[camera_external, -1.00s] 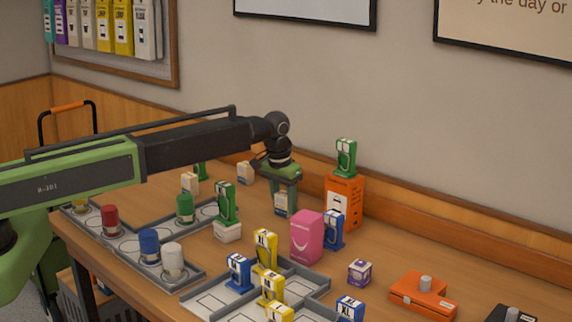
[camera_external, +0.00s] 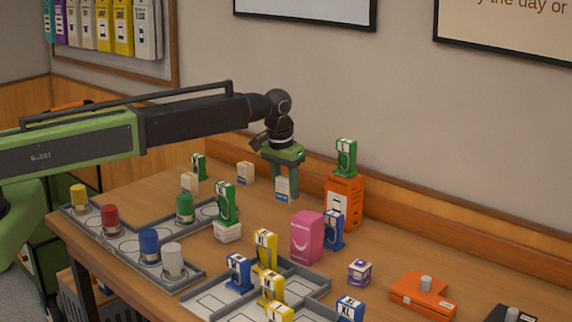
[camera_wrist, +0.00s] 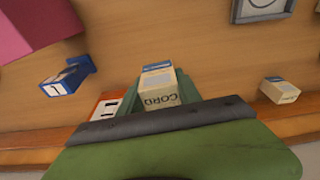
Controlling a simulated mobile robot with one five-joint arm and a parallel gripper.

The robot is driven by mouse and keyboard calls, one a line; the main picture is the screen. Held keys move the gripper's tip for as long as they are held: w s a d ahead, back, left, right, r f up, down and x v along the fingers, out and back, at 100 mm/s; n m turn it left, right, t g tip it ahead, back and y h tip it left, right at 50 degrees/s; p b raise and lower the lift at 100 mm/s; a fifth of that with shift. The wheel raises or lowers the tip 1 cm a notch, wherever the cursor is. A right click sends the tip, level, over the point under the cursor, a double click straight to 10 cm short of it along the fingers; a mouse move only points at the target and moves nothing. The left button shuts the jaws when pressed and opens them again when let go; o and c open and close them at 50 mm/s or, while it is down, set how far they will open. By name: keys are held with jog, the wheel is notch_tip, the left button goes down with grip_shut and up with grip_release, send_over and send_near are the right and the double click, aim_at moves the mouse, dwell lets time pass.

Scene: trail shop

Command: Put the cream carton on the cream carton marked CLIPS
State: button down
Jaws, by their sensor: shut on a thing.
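My gripper (camera_external: 280,176) is shut on a cream carton (camera_external: 286,188) with a blue patch and holds it upright, left of the orange box. In the wrist view this carton (camera_wrist: 159,86) reads CORD and sits between the fingers. Another cream carton (camera_external: 246,172) stands on the table left of my gripper. A cream carton also shows at the right of the wrist view (camera_wrist: 280,90), its print too small to read. One more cream carton (camera_external: 190,183) stands farther left. I cannot read CLIPS on any carton.
An orange box (camera_external: 344,200) with a green item (camera_external: 346,157) on top stands close right of my gripper. A pink box (camera_external: 307,237) and blue item (camera_external: 334,229) stand nearer the front. A white block (camera_external: 228,232) carries a green item (camera_external: 226,203). The wall runs close behind.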

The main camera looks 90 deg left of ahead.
jog(key=d+r+p, duration=0.2)
jog(key=d+r, duration=0.1)
jog(key=d, duration=0.3)
jog(key=shift+r, duration=0.25)
